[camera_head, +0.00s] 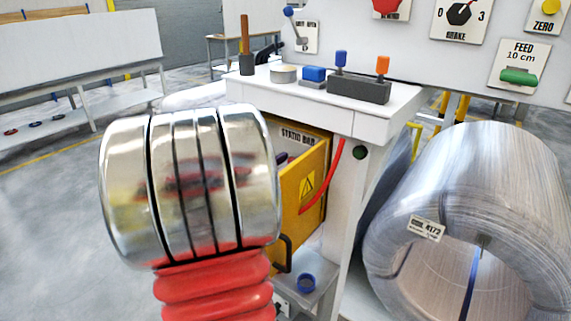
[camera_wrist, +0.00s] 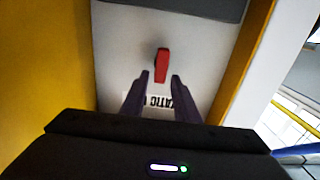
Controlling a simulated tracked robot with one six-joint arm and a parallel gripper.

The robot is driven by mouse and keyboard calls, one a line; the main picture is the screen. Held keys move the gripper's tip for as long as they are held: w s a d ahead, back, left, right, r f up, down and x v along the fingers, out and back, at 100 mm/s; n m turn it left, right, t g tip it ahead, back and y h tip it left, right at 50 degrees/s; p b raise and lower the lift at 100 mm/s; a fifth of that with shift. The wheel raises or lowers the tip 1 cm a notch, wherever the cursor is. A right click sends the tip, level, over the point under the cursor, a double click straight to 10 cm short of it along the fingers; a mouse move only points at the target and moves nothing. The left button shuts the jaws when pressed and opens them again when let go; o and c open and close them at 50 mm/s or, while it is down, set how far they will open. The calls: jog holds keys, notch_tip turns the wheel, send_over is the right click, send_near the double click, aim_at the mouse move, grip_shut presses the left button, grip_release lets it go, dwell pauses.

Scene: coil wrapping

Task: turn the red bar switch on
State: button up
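The red bar switch (camera_wrist: 162,66) sits on a pale panel in the wrist view, its bar roughly upright in the picture. My gripper (camera_wrist: 158,86) is open, with its two dark fingers apart and nothing between the tips. The switch lies just beyond the fingertips, in line with the gap; I cannot tell the exact distance. A "STATIC" label (camera_wrist: 158,100) is partly hidden behind the fingers. In the head view, the yellow cabinet (camera_head: 318,150) carries the label "STATIC BAR". The switch is hidden there behind my arm.
Yellow walls flank the panel closely on the left and right (camera_wrist: 242,60) in the wrist view. A yellow door (camera_head: 302,190) with a warning triangle stands open. A white worktop (camera_head: 400,112) with small levers is above. A large wire coil (camera_head: 470,180) stands at right.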

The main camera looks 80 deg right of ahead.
grip_shut()
jog(key=shift+a, duration=0.1)
jog(key=shift+m, duration=0.3)
jog(key=shift+s+a+f+m, duration=0.15)
jog(key=shift+s+f+m, duration=0.25)
jog(key=shift+m, duration=2.55)
jog(key=shift+s+a+f+m, duration=0.1)
jog(key=shift+s+f+m, duration=0.3)
jog(key=shift+m, duration=2.5)
jog(key=shift+s+a+f+m, duration=0.2)
jog(key=shift+f+m, duration=0.3)
jog(key=shift+m, duration=2.45)
jog(key=shift+s, duration=0.1)
jog(key=shift+o, duration=0.9)
grip_release()
